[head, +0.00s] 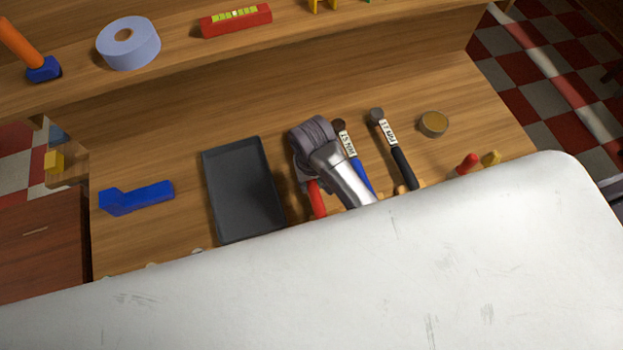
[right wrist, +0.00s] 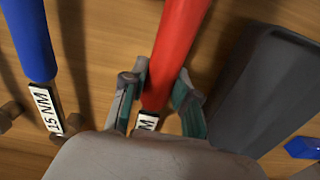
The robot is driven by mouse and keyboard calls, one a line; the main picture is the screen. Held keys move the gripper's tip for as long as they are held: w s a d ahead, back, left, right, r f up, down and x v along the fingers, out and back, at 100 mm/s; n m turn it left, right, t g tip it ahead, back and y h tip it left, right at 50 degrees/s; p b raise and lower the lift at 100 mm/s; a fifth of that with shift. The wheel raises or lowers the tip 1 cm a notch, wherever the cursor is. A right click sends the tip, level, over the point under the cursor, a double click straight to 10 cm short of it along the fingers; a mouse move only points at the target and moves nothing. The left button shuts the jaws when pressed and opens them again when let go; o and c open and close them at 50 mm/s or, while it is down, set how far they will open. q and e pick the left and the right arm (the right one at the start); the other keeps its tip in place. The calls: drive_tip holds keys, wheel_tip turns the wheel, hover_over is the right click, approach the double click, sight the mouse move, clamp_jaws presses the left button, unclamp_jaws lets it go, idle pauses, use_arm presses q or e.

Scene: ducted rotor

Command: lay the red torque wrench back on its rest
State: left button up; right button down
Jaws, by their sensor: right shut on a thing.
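The red torque wrench (head: 317,199) shows in the head view as a short piece of red handle below my right gripper (head: 312,150). In the right wrist view, my right gripper (right wrist: 160,88) is shut on the red torque wrench (right wrist: 178,50), with a finger on each side of its shaft near the handle's end. Part of its white label shows between the fingers; its head is hidden by the gripper. I cannot tell its height above the bench or make out its own rest. My left gripper is not in view.
A blue 15 NM wrench (head: 359,175) and a black-handled wrench (head: 403,165) lie right of the gripper. A dark tray (head: 242,190) is close on the left, with a blue block (head: 136,197) beyond. A round tin (head: 433,124) stands at right. The lower head view is blocked.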

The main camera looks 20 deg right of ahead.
drive_tip(key=shift+f, duration=0.1)
idle(0.3)
drive_tip(key=shift+f, duration=0.25)
drive_tip(key=c, duration=0.8)
unclamp_jaws()
wheel_tip(320, 180, up, 8)
drive_tip(key=shift+f, duration=0.25)
